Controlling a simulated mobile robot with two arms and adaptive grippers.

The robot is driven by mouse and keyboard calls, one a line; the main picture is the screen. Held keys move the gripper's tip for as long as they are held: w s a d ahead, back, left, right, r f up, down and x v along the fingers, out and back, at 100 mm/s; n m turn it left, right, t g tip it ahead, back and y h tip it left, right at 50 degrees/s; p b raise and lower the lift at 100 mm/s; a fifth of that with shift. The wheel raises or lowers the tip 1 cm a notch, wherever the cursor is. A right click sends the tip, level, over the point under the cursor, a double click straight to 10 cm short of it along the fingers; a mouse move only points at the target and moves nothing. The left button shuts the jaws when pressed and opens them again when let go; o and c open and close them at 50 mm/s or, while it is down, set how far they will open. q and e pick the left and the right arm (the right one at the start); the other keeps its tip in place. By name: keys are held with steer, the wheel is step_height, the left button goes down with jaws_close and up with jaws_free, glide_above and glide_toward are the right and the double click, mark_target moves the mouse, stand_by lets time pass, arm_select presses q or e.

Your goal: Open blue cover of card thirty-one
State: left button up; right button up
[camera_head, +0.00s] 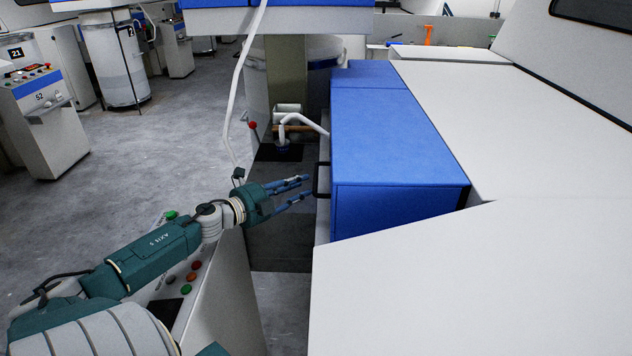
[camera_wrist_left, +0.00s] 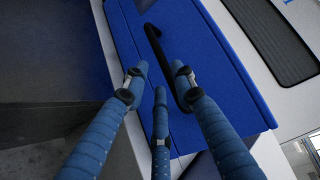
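The blue cover (camera_head: 388,135) is a long box-shaped lid on the machine in front of me, and it looks closed. A black bar handle (camera_head: 317,180) stands out from its left side near the front end. My left gripper (camera_head: 306,188) is just left of the handle, with its fingers spread and pointing at it. In the left wrist view the blue cover (camera_wrist_left: 205,55) fills the middle, and the black handle (camera_wrist_left: 164,62) runs between and beyond the open blue fingertips (camera_wrist_left: 157,80). I cannot tell whether a finger touches the handle. My right gripper is not in view.
White machine panels (camera_head: 500,120) lie right of and in front of the cover. A grey control panel with coloured buttons (camera_head: 186,289) is beneath my left arm. A white hose (camera_head: 238,85) hangs behind the gripper. Open grey floor (camera_head: 130,170) lies to the left.

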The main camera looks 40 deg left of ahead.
mark_target(316, 179)
arm_select(q)
steer(key=shift+w+d+f, duration=0.1)
steer(key=shift+w+f, duration=0.05)
steer(key=shift+w, duration=0.95)
steer(key=shift+w+d+f, duration=0.1)
steer(key=shift+w+f, duration=0.05)
steer(key=shift+w, duration=0.95)
steer(key=shift+w+d+f, duration=0.1)
steer(key=shift+w+f, duration=0.05)
steer(key=shift+w, duration=0.95)
jaws_close()
